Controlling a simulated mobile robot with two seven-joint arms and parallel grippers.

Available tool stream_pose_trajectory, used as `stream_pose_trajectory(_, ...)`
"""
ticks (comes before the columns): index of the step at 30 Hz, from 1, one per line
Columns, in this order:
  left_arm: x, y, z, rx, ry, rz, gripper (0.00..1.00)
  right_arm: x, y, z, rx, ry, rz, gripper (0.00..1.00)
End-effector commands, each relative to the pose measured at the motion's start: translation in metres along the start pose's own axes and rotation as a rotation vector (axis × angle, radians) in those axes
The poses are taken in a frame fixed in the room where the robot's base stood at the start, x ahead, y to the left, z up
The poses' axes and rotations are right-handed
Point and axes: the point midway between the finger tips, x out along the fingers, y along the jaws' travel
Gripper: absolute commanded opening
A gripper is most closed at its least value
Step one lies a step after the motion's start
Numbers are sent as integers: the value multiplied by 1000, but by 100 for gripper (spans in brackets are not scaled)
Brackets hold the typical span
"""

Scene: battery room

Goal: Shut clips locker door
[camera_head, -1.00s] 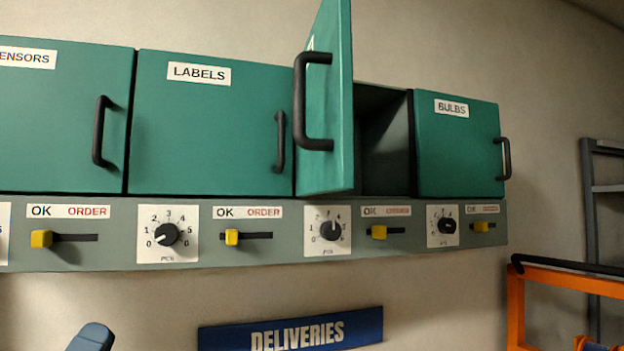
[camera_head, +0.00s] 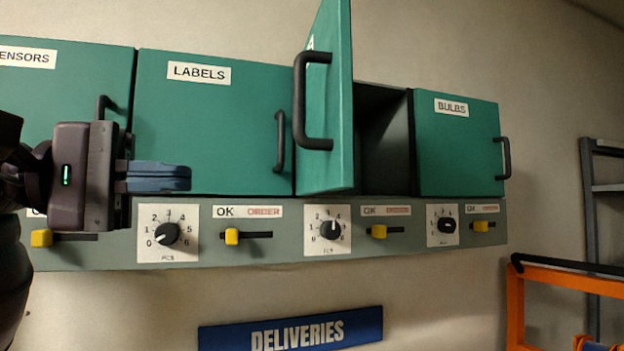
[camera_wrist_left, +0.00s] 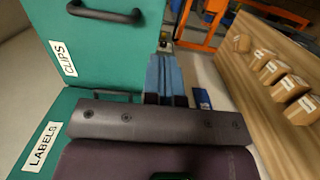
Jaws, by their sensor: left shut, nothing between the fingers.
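The clips locker door (camera_head: 338,110) is green with a black bar handle (camera_head: 314,100) and stands swung out from its locker, seen nearly edge-on in the head view. The open dark inside of the locker (camera_head: 385,140) shows to its right. In the left wrist view the door (camera_wrist_left: 115,50) carries a CLIPS label (camera_wrist_left: 63,58) and its handle (camera_wrist_left: 105,13). My left gripper (camera_head: 188,177) is shut and empty, in front of the LABELS door and left of the clips door, apart from it. Its blue fingers show in the left wrist view (camera_wrist_left: 163,75). My right gripper is not in view.
The LABELS door (camera_head: 215,125), the sensors door (camera_head: 60,110) and the BULBS door (camera_head: 457,150) are shut. Below runs a grey panel with dials and yellow sliders (camera_head: 231,237). An orange cart (camera_head: 515,310) stands at lower right. Boxes (camera_wrist_left: 280,70) on a wooden shelf show in the wrist view.

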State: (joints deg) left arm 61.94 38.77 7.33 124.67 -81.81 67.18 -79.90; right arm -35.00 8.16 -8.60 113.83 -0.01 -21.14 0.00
Motion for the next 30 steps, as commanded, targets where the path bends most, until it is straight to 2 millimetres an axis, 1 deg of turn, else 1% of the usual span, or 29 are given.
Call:
stream_pose_trajectory(4, 5, 1, 0, 19, 11, -13, 0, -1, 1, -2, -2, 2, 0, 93)
stream_pose_trajectory(8, 20, 2, 0, 18, 7, -13, 0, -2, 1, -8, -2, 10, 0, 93)
stream_pose_trajectory(15, 62, 2, 1, 15, 5, -11, 0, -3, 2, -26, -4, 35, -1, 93)
stream_pose_trajectory(21, 98, 2, 0, 14, 5, -10, 0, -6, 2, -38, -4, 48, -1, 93)
stream_pose_trajectory(24, 112, 2, 0, 13, 5, -11, 0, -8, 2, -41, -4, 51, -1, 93)
stream_pose_trajectory(30, 132, 0, -1, 13, 7, -11, 0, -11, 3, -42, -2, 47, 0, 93)
